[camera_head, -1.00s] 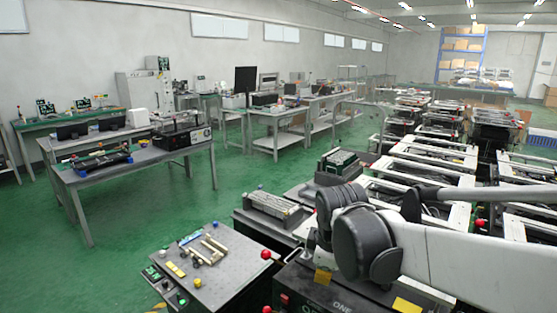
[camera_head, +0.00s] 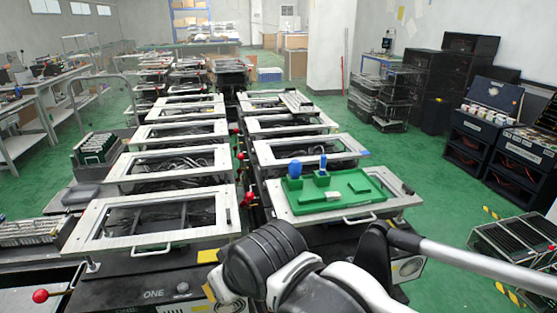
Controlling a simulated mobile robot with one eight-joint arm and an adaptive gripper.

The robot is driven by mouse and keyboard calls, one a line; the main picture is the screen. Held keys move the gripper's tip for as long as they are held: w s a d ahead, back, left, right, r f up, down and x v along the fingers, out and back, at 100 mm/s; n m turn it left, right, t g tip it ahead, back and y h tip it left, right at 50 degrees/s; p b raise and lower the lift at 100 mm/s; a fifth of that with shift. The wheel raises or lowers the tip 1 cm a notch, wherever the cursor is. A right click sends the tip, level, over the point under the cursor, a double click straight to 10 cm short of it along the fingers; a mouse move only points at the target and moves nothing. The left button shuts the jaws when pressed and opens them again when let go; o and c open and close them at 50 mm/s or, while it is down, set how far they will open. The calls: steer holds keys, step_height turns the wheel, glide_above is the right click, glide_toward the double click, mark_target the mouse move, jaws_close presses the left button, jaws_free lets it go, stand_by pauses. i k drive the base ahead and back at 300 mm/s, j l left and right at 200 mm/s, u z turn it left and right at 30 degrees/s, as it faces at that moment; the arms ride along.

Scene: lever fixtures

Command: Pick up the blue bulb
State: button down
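A blue bulb (camera_head: 295,168) stands upright on a green tray (camera_head: 368,206) in the head view, right of centre. The tray rests on the nearest white-framed fixture (camera_head: 277,199) of the right row. A second, slimmer blue piece (camera_head: 322,163) stands upright on the tray, just right of the bulb. My arm crosses the lower right of the view, in front of the fixtures. My gripper is not in the picture.
Two rows of white-framed fixtures (camera_head: 91,229) run away from me, with a narrow gap between them. Red-knobbed levers (camera_head: 40,296) stick out beside them. Black cabinets (camera_head: 467,63) stand at the right. Green floor (camera_head: 425,170) is clear between the fixtures and cabinets.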

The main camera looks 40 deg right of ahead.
mark_target(295, 168)
steer(key=z, duration=1.2)
